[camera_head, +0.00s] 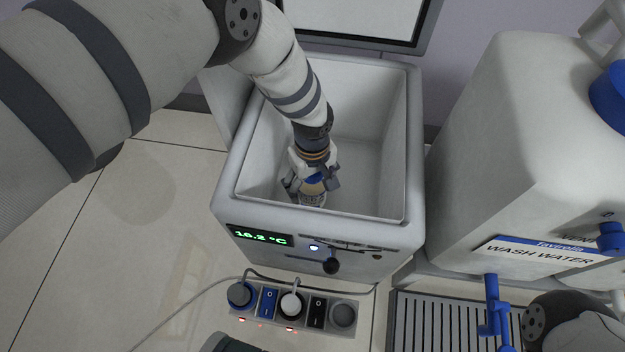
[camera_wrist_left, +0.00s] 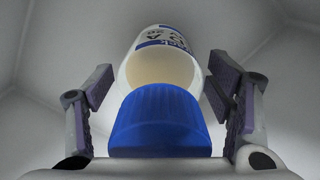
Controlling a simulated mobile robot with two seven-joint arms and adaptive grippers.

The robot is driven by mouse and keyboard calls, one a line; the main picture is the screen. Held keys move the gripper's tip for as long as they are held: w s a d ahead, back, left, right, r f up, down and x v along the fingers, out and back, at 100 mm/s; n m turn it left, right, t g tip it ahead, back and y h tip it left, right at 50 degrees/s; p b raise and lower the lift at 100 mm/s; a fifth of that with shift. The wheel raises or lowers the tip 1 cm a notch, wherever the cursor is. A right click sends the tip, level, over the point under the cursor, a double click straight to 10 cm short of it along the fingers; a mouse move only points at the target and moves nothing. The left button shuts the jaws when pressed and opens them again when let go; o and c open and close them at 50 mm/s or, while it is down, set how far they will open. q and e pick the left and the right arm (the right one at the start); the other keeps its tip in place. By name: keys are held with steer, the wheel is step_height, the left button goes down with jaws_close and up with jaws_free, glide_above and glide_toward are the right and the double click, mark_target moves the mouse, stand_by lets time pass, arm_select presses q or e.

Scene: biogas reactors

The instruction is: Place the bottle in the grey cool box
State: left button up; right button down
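The bottle (camera_head: 312,199) has a blue cap and a white and blue label. It is inside the grey cool box (camera_head: 228,190), near the front wall. In the left wrist view the bottle (camera_wrist_left: 160,65) points away from the camera, cap nearest. My left gripper (camera_head: 312,184) reaches down into the box with its fingers on either side of the bottle. In the left wrist view the left gripper (camera_wrist_left: 160,75) shows narrow gaps between fingertips and bottle, so it looks open. The bottle's base is hidden in the wrist view. My right gripper is out of view.
The box front has a green temperature display (camera_head: 262,237). A power strip (camera_head: 292,309) with cables lies before it. A large white wash water container (camera_head: 510,150) with a blue tap (camera_head: 493,310) stands right, above a drain grate (camera_head: 440,325). The rest of the box interior is empty.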

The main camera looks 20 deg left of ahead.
arm_select(q)
steer(key=shift+r, duration=0.1)
step_height(320, 180, up, 11)
steer(key=p, duration=0.5)
steer(key=shift+r, duration=0.7)
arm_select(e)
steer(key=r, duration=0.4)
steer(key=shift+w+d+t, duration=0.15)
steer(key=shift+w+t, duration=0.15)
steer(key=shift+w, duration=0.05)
